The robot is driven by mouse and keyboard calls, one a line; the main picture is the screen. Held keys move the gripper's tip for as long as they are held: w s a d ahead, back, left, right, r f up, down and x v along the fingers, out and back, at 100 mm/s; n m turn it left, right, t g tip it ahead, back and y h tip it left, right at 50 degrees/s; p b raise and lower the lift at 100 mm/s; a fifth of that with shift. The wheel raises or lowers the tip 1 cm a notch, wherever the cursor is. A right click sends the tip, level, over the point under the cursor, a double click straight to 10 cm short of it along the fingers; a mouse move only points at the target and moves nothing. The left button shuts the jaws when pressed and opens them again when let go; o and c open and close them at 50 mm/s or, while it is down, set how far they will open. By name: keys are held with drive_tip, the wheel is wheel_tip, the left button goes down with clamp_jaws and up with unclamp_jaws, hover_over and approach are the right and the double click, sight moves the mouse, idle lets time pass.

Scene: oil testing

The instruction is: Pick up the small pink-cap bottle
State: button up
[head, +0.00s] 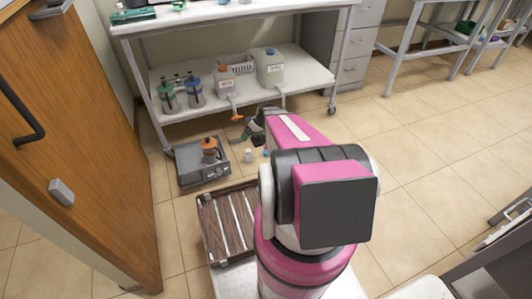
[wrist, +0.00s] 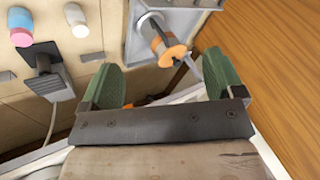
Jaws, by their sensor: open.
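The pink-cap bottle (wrist: 20,36) shows at the upper left edge of the wrist view, with a pale blue body and its pink cap toward the camera. In the head view a small pale blue bottle (head: 266,153) stands on the floor, apparently the same one; its cap is too small to make out. My gripper (wrist: 160,88) has its two green fingers wide apart, with nothing held between them. The bottle lies outside the fingers, beyond the left one. In the head view my gripper (head: 253,128) is partly hidden by my arm, above the floor near the bottles.
A small whitish bottle (wrist: 75,14) stands beside the pink-cap one. A grey device (head: 203,177) with an orange-topped part sits left on the floor. A slatted wooden crate (head: 205,222) is nearer.

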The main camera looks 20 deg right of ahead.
drive_tip(key=w+d+f+n+t+y, duration=0.2)
drive_tip(key=w+d+f+t, duration=0.25)
drive_tip(key=d+f, duration=0.75)
drive_tip(key=w+d+f+n+t+y, duration=0.1)
drive_tip(key=w+d+f+n+t, duration=0.15)
drive_tip(key=w+d+f, duration=0.7)
drive_tip(key=shift+m+t, duration=0.25)
drive_tip(key=shift+t, duration=0.15)
drive_tip(key=w+a+f, duration=0.1)
drive_tip(key=a+f, duration=0.1)
drive_tip(key=f, duration=0.1)
drive_tip(key=w+a+f, duration=0.1)
drive_tip(key=a+f, duration=0.1)
drive_tip(key=f, duration=0.1)
drive_tip(key=w+a+f, duration=0.1)
drive_tip(key=a+f, duration=0.1)
drive_tip(key=f, duration=0.2)
drive_tip(key=shift+w, duration=0.1)
drive_tip(key=shift+r, duration=0.1)
drive_tip(key=c, duration=1)
drive_tip(key=shift+c, duration=0.5)
drive_tip(key=shift+r, duration=0.1)
